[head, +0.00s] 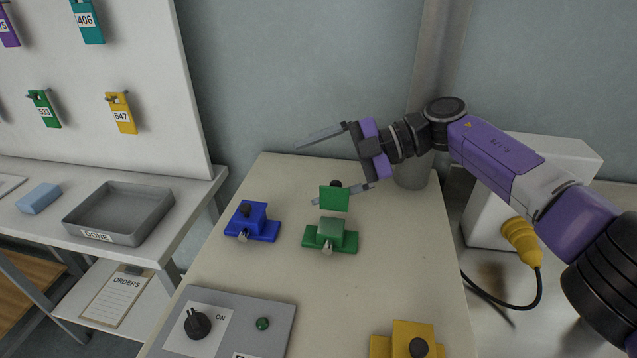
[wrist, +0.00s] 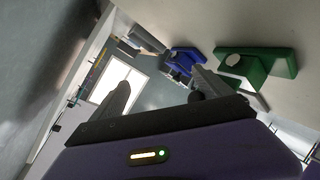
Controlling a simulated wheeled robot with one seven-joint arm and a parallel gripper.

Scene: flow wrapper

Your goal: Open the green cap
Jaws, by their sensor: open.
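The green cap (head: 334,199) stands up as a flat panel above its green base (head: 317,240), with a dark knob (head: 336,184) at its upper edge. I cannot tell how it joins the base. My gripper (head: 320,166) is open, its fingers wide apart. Its lower finger is close to the cap and passes partly behind it; whether they touch is unclear. In the wrist view the green base (wrist: 280,62) is at upper right, beyond the right finger, and a dark round knob shows beside that finger.
A blue capped block (head: 256,222) is left of the green one, and a yellow one (head: 407,340) is at the front right. A grey panel (head: 262,305) with a dial is at the front left. A white box (head: 492,200) with a yellow plug (head: 520,240) stands right.

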